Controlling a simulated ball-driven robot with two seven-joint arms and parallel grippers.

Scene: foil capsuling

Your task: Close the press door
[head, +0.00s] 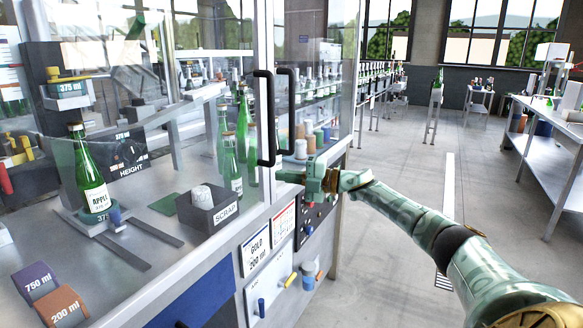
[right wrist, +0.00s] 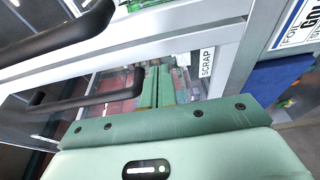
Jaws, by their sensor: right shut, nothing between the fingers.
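The press door is a clear glass panel (head: 190,150) in a pale metal frame, with a black bar handle (head: 264,118). A second black handle (head: 286,112) stands close to its right, on the neighbouring glass panel (head: 315,70). I cannot tell whether the door is fully shut. My right gripper (head: 283,176) is at the lower ends of the handles, fingers shut and empty. In the right wrist view its shut fingers (right wrist: 160,88) point at the cabinet, with a black handle (right wrist: 92,98) just to their left. Touching is unclear. My left gripper is out of view.
Behind the glass stand a green bottle (head: 91,175) on the press, a scrap box (head: 208,209) and more bottles (head: 245,140). The cabinet front below carries a control panel (head: 315,215). Open floor (head: 405,165) lies to the right, with a side bench (head: 545,150) beyond.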

